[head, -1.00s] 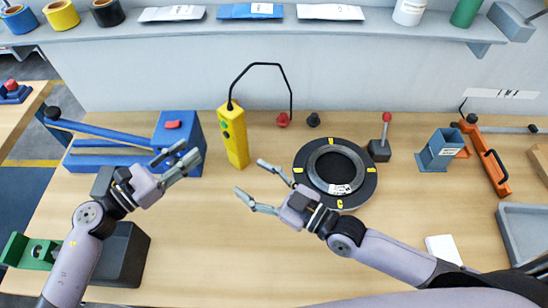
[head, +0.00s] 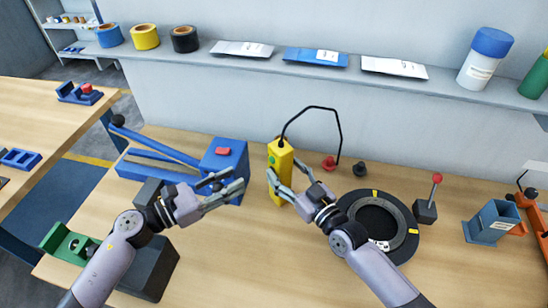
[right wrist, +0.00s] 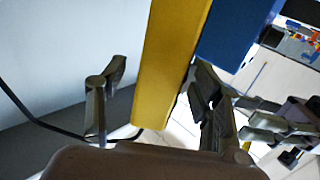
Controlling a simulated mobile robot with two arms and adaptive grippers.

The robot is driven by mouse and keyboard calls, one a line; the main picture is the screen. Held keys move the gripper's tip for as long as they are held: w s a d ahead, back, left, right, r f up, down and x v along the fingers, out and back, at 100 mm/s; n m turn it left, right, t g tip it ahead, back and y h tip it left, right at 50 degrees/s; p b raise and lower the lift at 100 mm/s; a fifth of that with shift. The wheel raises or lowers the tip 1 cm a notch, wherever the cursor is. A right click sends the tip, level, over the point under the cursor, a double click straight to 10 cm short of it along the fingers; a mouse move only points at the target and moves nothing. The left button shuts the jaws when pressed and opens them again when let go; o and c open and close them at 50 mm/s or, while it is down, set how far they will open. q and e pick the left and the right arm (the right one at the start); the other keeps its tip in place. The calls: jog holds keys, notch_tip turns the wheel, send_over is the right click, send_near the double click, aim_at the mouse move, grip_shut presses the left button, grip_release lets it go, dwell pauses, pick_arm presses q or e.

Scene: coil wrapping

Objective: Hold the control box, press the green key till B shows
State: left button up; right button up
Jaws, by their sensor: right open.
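The yellow control box (head: 280,165) stands upright near the back of the table, with a black cable rising from its top. A green key (head: 273,161) shows on its front; no letter can be read. My right gripper (head: 280,183) is open, its fingers at the lower part of the box. In the right wrist view the yellow box (right wrist: 170,65) stands between the two open fingers (right wrist: 160,110), with a gap to the left finger. My left gripper (head: 235,187) is to the left of the box, its fingers apart, empty, pointing toward the box.
A blue press with a long lever (head: 222,160) stands left of the box. A black ring turntable (head: 405,235) and a red-knobbed lever switch (head: 427,205) stand to the right. Red and black knobs (head: 329,163) sit behind. The front middle of the table is clear.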

aim_at(273, 158)
jog(key=x, duration=0.6)
jog(key=shift+w+a, duration=0.1)
jog(key=shift+a, duration=0.05)
jog(key=shift+c, duration=0.5)
grip_shut()
pick_arm(q)
grip_shut()
dwell(0.4)
dwell(1.2)
